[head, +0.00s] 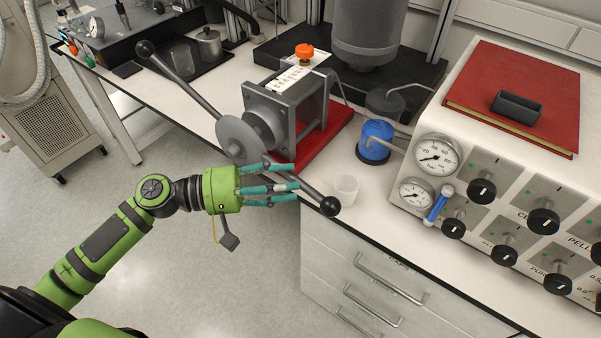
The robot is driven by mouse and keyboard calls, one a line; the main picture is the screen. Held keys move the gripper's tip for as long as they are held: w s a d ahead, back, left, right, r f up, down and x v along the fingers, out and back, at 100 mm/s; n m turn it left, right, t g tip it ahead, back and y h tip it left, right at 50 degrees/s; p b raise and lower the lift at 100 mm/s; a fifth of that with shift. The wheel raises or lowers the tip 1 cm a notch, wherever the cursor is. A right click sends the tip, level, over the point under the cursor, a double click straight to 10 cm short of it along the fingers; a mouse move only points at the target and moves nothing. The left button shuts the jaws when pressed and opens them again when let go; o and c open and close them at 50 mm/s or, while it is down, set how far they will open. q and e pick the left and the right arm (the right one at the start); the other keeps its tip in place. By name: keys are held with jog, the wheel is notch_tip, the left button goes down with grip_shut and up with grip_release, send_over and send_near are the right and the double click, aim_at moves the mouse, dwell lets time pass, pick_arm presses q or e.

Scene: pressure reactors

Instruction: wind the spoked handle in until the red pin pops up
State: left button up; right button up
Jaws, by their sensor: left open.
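The spoked handle (238,138) is a grey round hub on the front of a grey metal block. One long spoke slants up-left to a black ball knob (145,48); another slants down-right to a black ball knob (330,206). My left gripper (285,184) is open, its teal fingers pointing right and overlapping the lower spoke just short of its knob. I cannot tell if they touch it. An orange-red knob (305,51) stands on top of the block beside a printed scale; I cannot make out a separate red pin. My right gripper is out of view.
The block stands on a red base plate (335,122) on a white bench. A control box with gauges (436,156) is at right. Open floor lies left, below the bench edge.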

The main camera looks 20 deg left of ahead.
aim_at(301, 181)
pick_arm(q)
jog(key=shift+p+x, duration=0.55)
jog(key=shift+x, duration=1.2)
jog(key=shift+w+a+f, duration=0.1)
grip_shut()
jog(key=shift+f+m+y, duration=0.5)
jog(key=shift+f+y, duration=0.1)
jog(key=shift+f, duration=0.7)
jog(key=shift+f+m+y, duration=0.5)
jog(key=shift+f+y, duration=0.1)
jog(key=shift+f, duration=0.75)
grip_release()
jog(key=v, duration=1.1)
jog(key=shift+a+r, duration=0.25)
jog(key=shift+a, duration=0.05)
